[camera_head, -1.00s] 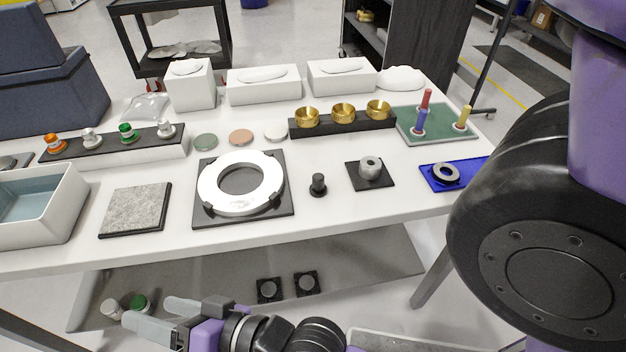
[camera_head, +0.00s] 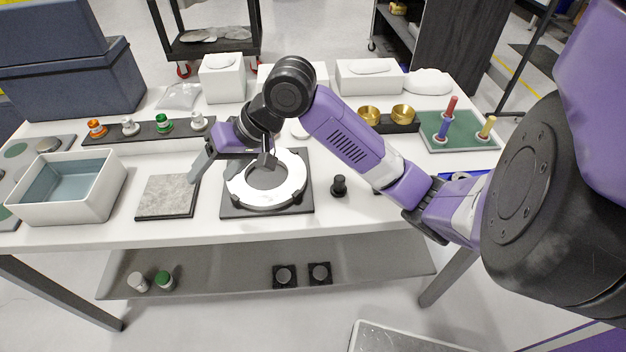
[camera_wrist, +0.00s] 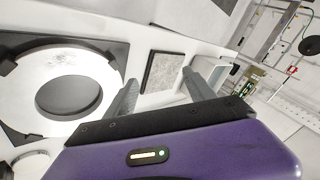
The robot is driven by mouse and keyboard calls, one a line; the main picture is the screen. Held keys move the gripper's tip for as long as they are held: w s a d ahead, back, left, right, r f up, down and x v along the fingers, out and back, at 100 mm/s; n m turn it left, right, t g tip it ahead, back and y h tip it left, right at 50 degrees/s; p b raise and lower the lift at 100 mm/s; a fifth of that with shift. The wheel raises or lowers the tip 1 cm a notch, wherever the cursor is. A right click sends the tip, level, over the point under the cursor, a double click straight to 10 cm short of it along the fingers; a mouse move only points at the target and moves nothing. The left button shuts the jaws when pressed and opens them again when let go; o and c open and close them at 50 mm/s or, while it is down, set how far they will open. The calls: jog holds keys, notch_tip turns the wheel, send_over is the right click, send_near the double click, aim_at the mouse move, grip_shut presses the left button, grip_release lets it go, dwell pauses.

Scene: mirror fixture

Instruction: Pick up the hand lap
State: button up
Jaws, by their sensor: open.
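I cannot tell for sure which piece is the hand lap. A small black knobbed piece (camera_head: 339,186) stands upright on the white table, right of the ring fixture. My gripper (camera_head: 194,176) is open and empty above the table, left of that piece, its grey fingers pointing down-left near the speckled grey tile (camera_head: 167,197). In the wrist view, the fingers (camera_wrist: 160,80) are spread, with the tile (camera_wrist: 163,72) showing beyond and between them. The black knobbed piece is not clearly seen there.
A white ring on a black base (camera_head: 265,212) lies beneath my wrist. A white tray (camera_head: 113,193) stands left of the tile. A black rack with knobs (camera_head: 145,134), white boxes (camera_head: 222,84) and a green peg board (camera_head: 470,144) stand behind. My arm hides part of the table's right side.

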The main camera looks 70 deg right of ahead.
aim_at(340, 178)
jog(key=s+d+g, duration=0.1)
jog(key=s+d, duration=0.1)
jog(key=s, duration=0.1)
jog(key=s+d+f+g+h, duration=0.1)
jog(key=s+d, duration=0.2)
jog(key=s+d+f+m+g, duration=0.1)
jog(key=s+d+g, duration=0.1)
jog(key=s+d, duration=0.1)
jog(key=shift+s+d+f+h+p, duration=0.15)
jog(key=shift+s+f+h+p, duration=0.2)
jog(key=shift+s, duration=0.2)
jog(key=s+d+g, duration=0.1)
jog(key=s+d, duration=0.1)
jog(key=s, duration=0.2)
jog(key=s+d+m+g, duration=0.1)
jog(key=s, duration=0.2)
jog(key=s+d+f+g+h, duration=0.1)
jog(key=s+d, duration=0.1)
jog(key=s, duration=0.2)
jog(key=shift+s+d+m+g, duration=0.35)
jog(key=shift+m+g, duration=0.05)
jog(key=shift+s+d+f, duration=0.1)
jog(key=shift+s+f, duration=0.05)
jog(key=shift+f, duration=0.1)
jog(key=shift+s+f+p, duration=0.1)
jog(key=shift+f+p, duration=0.65)
jog(key=shift+f, duration=2.8)
grip_shut()
